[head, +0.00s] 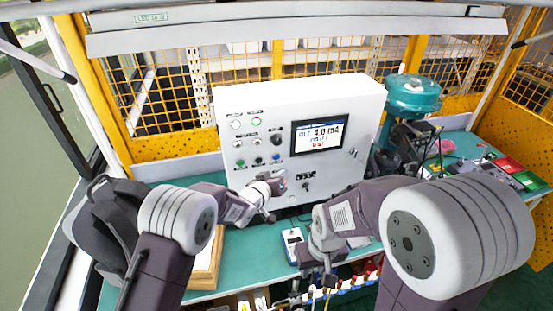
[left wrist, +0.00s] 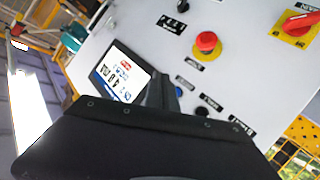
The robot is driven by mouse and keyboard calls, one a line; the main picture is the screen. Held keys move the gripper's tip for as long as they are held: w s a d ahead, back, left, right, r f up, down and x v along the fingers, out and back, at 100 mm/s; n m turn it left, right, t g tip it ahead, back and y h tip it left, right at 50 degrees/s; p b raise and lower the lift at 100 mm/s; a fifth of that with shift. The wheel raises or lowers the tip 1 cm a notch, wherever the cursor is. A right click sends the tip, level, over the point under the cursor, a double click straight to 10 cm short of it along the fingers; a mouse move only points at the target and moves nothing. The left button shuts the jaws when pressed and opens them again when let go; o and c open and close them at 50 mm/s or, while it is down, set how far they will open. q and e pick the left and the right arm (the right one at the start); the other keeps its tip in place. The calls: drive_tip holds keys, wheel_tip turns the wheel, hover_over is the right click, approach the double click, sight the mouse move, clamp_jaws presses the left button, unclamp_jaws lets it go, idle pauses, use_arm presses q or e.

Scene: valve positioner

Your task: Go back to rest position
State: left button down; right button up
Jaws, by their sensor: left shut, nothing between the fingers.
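The white control box (head: 240,101) stands at the back of the green table, with a lit screen (head: 319,135) and rows of buttons and knobs. My left gripper (head: 279,183) is shut and empty in front of the lower part of its panel. In the left wrist view the closed fingers (left wrist: 164,92) point at the panel beside the screen (left wrist: 119,75). A red push button (left wrist: 207,42) and a red rotary switch on a yellow plate (left wrist: 299,23) show there. My right gripper (head: 318,284) hangs low at the table's front edge; its fingertips are too small to judge.
A teal valve actuator (head: 413,94) stands right of the box. A white handheld device (head: 292,243) lies on the table near my right gripper. A wooden tray (head: 207,272) is partly behind my left arm. Red and green bins (head: 509,165) sit far right.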

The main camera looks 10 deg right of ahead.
use_arm(q)
drive_tip(key=w+a+r+n+t+y+b, duration=0.2)
drive_tip(key=a+b, duration=0.2)
drive_tip(key=a, duration=0.5)
drive_tip(key=w+a+r+n+t+y+b, duration=0.1)
drive_tip(key=w+a+r+n+y+b, duration=0.15)
drive_tip(key=a, duration=0.65)
drive_tip(key=s+a+f+g+y+b, duration=0.1)
drive_tip(key=s+a+f+y, duration=0.1)
drive_tip(key=s+a+f, duration=0.3)
drive_tip(key=s+a+f+g+y+b, duration=0.1)
drive_tip(key=s+a+b, duration=0.15)
drive_tip(key=a, duration=0.45)
drive_tip(key=s+a+f+g, duration=0.1)
drive_tip(key=s+f+g, duration=0.2)
drive_tip(key=s, duration=0.6)
drive_tip(key=s+a+f+m+g+y, duration=0.1)
drive_tip(key=s+f+g, duration=0.3)
drive_tip(key=s, duration=0.5)
drive_tip(key=s+a+f+g+y, duration=0.1)
drive_tip(key=s+a+f+g, duration=0.1)
drive_tip(key=s+f, duration=0.5)
drive_tip(key=shift+s+a+g, duration=0.3)
drive_tip(key=shift+s+g, duration=0.6)
drive_tip(key=shift+s, duration=0.35)
drive_tip(key=shift+m, duration=0.25)
